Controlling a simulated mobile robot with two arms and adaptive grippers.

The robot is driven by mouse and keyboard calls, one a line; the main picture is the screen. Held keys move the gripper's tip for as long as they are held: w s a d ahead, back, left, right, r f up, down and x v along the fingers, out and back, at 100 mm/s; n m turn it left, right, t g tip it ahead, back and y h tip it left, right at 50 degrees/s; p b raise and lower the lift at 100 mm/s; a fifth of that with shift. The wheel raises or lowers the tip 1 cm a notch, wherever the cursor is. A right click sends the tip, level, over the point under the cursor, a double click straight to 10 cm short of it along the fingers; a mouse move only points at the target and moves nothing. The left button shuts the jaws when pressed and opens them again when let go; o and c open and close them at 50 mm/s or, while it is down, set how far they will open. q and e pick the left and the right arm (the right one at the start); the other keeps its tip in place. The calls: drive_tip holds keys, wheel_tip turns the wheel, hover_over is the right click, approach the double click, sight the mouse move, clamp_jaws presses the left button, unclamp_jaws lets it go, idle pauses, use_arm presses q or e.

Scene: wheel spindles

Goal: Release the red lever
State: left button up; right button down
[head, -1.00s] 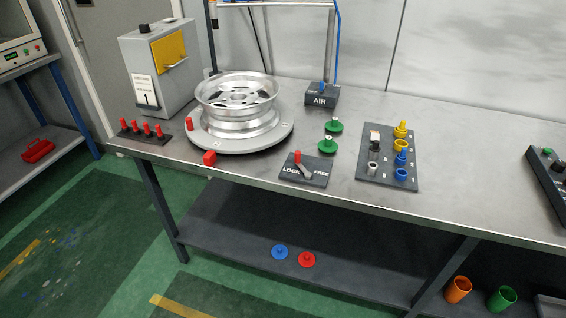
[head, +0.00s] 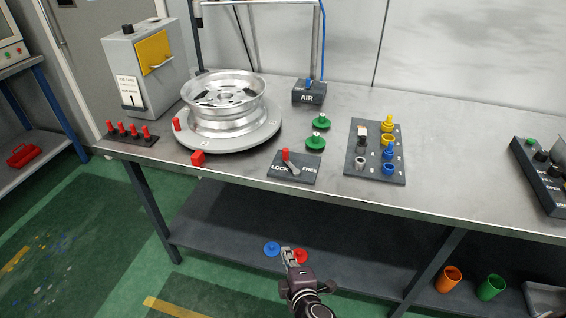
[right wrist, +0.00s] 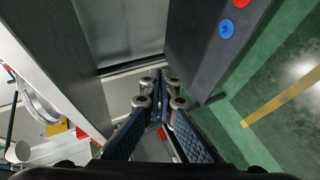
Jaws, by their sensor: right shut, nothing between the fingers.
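The red lever (head: 286,155) stands on a dark plate (head: 311,174) marked LOCK and FREE at the table's front edge. Its red knob leans to the LOCK side, with a grey arm running down to the right. My right gripper (head: 290,252) is at the bottom middle of the head view, lower in the picture than the lever and apart from it, in front of the lower shelf. In the right wrist view its fingers (right wrist: 161,82) are shut and empty. I cannot make out the lever in that view. My left gripper is not in view.
A silver wheel (head: 225,105) sits on a round plate left of the lever, with a red block (head: 197,159) at the front. Green knobs (head: 316,143) stand behind the lever, a parts board (head: 353,174) to its right. A blue disc (head: 271,249) lies on the lower shelf.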

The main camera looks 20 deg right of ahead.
sight(283, 172)
wheel_tip(283, 172, up, 22)
drive_tip(key=w+n+t+h, duration=0.1)
drive_tip(key=w+t, duration=0.1)
drive_tip(key=t, duration=0.2)
drive_tip(key=shift+w+a+f+n+t, duration=0.15)
drive_tip(key=shift+a+n+t, duration=0.15)
drive_tip(key=shift+n+t, duration=0.1)
drive_tip(key=w, duration=0.3)
drive_tip(key=w+d+p, duration=0.1)
drive_tip(key=w, duration=0.2)
drive_tip(key=w+p, duration=0.1)
drive_tip(key=w, duration=0.3)
drive_tip(key=shift+w+d, duration=0.1)
drive_tip(key=shift+d, duration=0.05)
drive_tip(key=shift+w+d+p, duration=0.45)
drive_tip(key=shift+w+d, duration=0.25)
drive_tip(key=shift+d, duration=0.3)
drive_tip(key=shift+w+d, duration=0.4)
drive_tip(key=shift+d, duration=0.2)
drive_tip(key=shift+m+h, duration=0.3)
drive_tip(key=shift+h, duration=0.2)
